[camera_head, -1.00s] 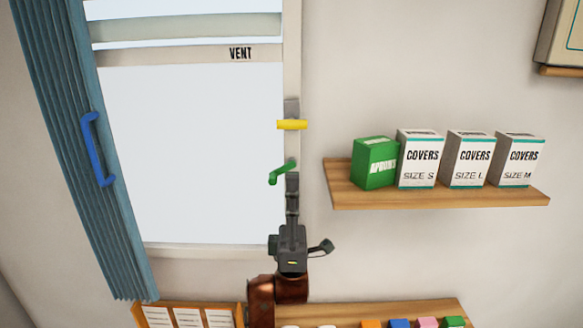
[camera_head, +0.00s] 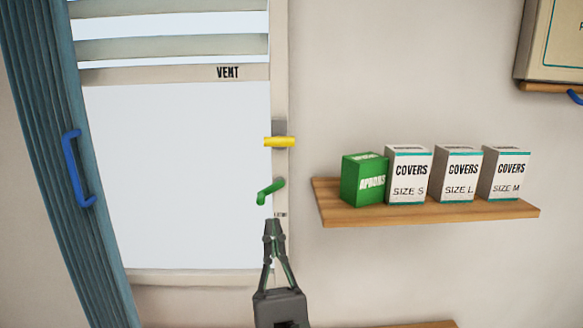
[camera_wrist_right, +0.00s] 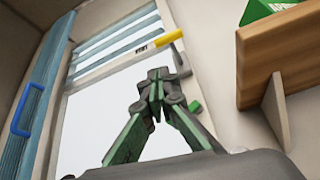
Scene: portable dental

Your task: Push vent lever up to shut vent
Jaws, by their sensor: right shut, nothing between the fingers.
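The word VENT (camera_head: 228,72) is on the rail below the slats at the window's top. A yellow lever (camera_head: 279,142) sits level on a grey mount on the right window frame; it also shows in the right wrist view (camera_wrist_right: 155,46). A green handle (camera_head: 270,191) is below it on the same frame. Which one works the vent is not marked. My right gripper (camera_head: 272,222) is shut and empty, its tips pointing up just below the green handle. The wrist view shows its fingertips (camera_wrist_right: 157,76) together below the yellow lever. My left gripper is out of view.
A wooden shelf (camera_head: 430,213) with a green box (camera_head: 363,180) and white COVERS boxes (camera_head: 408,174) is to the right. A blue curtain (camera_head: 45,150) with a blue handle (camera_head: 75,168) hangs left. Bare wall lies between frame and shelf.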

